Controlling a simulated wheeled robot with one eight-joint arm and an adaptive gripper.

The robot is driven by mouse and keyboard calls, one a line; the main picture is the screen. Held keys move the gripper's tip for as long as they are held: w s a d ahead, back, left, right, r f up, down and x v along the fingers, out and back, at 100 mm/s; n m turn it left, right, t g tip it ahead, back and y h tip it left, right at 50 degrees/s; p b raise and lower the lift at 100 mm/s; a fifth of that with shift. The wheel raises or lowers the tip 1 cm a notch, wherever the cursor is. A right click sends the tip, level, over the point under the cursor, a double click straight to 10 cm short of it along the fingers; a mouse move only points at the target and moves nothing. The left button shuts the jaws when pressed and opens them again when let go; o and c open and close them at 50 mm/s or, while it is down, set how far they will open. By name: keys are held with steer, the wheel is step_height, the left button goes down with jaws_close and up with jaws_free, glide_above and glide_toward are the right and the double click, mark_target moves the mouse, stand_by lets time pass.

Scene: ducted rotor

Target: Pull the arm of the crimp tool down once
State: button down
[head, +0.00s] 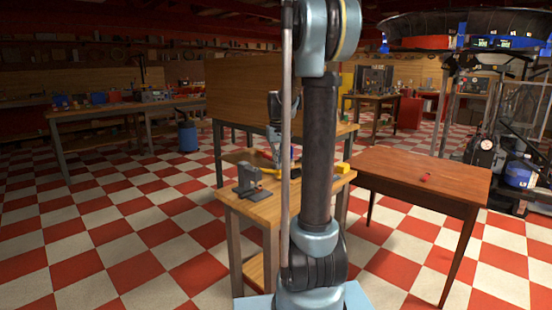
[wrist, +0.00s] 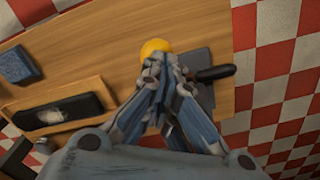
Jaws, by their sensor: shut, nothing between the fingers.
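A grey tool with an upright block on a flat base, which looks like the crimp tool (head: 250,178), stands at the front left of the wooden workbench. In the wrist view a grey plate (wrist: 198,62) with a dark handle (wrist: 214,73) lies beyond my fingers; I cannot tell if it is the same tool. A round yellow knob (wrist: 155,46) shows just past the fingertips and is partly covered by them. I cannot tell if they touch it. My gripper (wrist: 163,62) is shut and empty. In the head view my gripper (head: 276,158) hangs over the bench behind the grey tool.
A wooden tray with a dark block (wrist: 58,112) and a blue block (wrist: 17,65) are on the bench. A tall wooden panel (head: 240,92) stands behind it. Checkered floor is open at left.

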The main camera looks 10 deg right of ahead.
step_height(320, 180, up, 8)
steer(key=w, duration=0.1)
steer(key=shift+w+a, duration=0.15)
steer(key=shift+a, duration=0.3)
stand_by(0.6)
steer(key=shift+f, duration=0.1)
steer(key=shift+r, duration=3)
steer(key=s+f, duration=0.8)
steer(key=s, duration=0.3)
steer(key=s+f+t, duration=0.1)
steer(key=s+f, duration=0.8)
steer(key=s, duration=0.3)
steer(key=s+f+m+t, duration=0.1)
steer(key=s+f, duration=0.7)
steer(key=s, duration=0.3)
steer(key=shift+s+a+f, duration=0.2)
steer(key=shift+s, duration=0.1)
